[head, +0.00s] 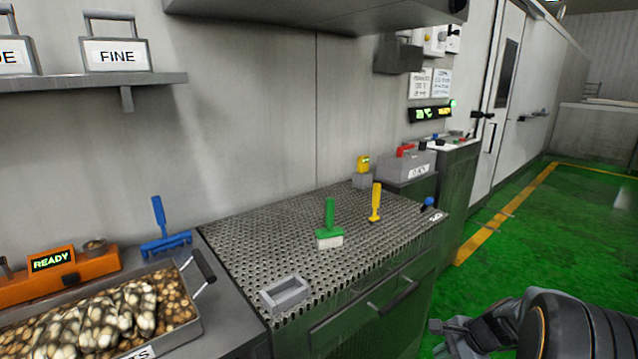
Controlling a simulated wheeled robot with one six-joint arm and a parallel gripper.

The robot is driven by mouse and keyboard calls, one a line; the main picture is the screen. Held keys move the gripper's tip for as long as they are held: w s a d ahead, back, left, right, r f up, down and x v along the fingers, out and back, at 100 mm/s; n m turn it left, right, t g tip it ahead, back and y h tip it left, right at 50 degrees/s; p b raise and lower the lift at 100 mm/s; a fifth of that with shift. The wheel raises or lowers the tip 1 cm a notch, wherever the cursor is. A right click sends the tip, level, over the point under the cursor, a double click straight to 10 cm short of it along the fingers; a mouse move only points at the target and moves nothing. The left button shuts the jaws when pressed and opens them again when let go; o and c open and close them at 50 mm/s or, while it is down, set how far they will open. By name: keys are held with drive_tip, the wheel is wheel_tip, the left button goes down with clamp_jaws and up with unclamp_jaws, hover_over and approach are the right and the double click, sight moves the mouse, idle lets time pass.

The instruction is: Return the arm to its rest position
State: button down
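My gripper (437,338) is at the lower right, at the end of my dark arm, over the green floor and to the right of the counter's front. Its two fingertips look apart, with green floor showing between them and nothing held. My arm's large rounded joint fills the bottom right corner and hides part of the wrist.
A perforated counter (270,235) bears a green brush (329,225), a yellow tool (376,203) and a grey tray (286,293). A blue tool (163,232) and a pan of nuts (190,335) are at left. Green floor (540,260) is open at right.

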drive_tip(key=s+a+r+n+h+p, duration=0.1)
drive_tip(key=s+a+r+n+p, duration=0.3)
drive_tip(key=r, duration=0.4)
drive_tip(key=s+a+r+n+h+p, duration=0.2)
drive_tip(key=s+a+r+n+p, duration=0.2)
drive_tip(key=r+n, duration=0.3)
drive_tip(key=s+a+r+n+h+p, duration=0.2)
drive_tip(key=s+a+r+n+p, duration=0.2)
drive_tip(key=r, duration=0.5)
drive_tip(key=shift+a+n, duration=0.25)
drive_tip(key=shift+n, duration=0.55)
